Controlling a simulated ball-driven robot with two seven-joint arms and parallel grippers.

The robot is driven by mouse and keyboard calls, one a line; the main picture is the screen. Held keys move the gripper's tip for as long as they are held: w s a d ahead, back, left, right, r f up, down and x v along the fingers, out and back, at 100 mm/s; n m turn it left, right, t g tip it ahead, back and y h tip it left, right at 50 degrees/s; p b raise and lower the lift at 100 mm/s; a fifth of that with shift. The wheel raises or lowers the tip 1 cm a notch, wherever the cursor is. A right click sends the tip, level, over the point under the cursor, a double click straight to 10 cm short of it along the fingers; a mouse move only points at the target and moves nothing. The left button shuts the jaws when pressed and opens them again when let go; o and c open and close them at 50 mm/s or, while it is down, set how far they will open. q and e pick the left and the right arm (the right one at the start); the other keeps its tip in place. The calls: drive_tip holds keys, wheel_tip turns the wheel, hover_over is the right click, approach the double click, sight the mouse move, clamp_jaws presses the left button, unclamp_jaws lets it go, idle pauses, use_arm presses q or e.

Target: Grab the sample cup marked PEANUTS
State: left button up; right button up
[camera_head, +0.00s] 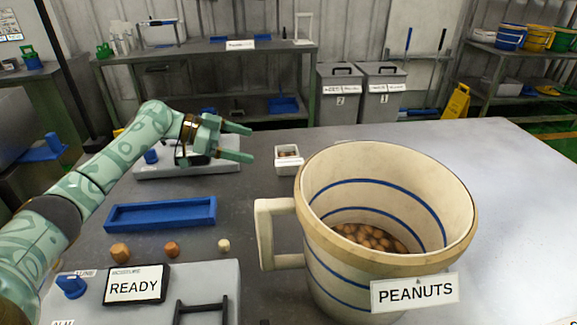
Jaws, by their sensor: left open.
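The large cream sample cup (300,235) with blue stripes stands upright on the grey table, at the front right of the head view. A white label (415,292) on its front reads PEANUTS. Brown nuts (370,237) lie in its bottom. Its handle (268,233) points left. My left gripper (245,143) is open and empty above the back of the table, its fingers pointing right. It is left of the cup and farther back, apart from it. My right gripper is not in view.
A blue tray (160,213) lies left of the cup, with three small nuts (172,249) in front of it. A grey device with a READY display (135,287) stands at the front left. A small white container (288,158) stands behind the cup. The table's right side (520,220) is clear.

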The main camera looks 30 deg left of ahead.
sight(288, 154)
use_arm(q)
drive_tip(key=b+x, duration=0.1)
drive_tip(key=x, duration=0.5)
drive_tip(key=shift+w+d+f, duration=0.15)
drive_tip(key=shift+w+f, duration=0.2)
drive_tip(key=shift+w+d, duration=0.1)
drive_tip(key=shift+d, duration=0.15)
drive_tip(key=b+x, duration=0.1)
drive_tip(key=x, duration=0.3)
drive_tip(key=shift+w+d+f+b, duration=0.1)
drive_tip(key=shift+w+d+b, duration=0.15)
drive_tip(key=shift+w+b, duration=0.1)
drive_tip(key=shift+d, duration=0.15)
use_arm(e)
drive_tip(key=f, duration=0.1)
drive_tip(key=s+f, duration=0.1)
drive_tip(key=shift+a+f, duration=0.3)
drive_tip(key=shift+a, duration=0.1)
use_arm(q)
drive_tip(key=c, duration=1.1)
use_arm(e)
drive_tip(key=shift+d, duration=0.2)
use_arm(q)
drive_tip(key=shift+o, duration=0.2)
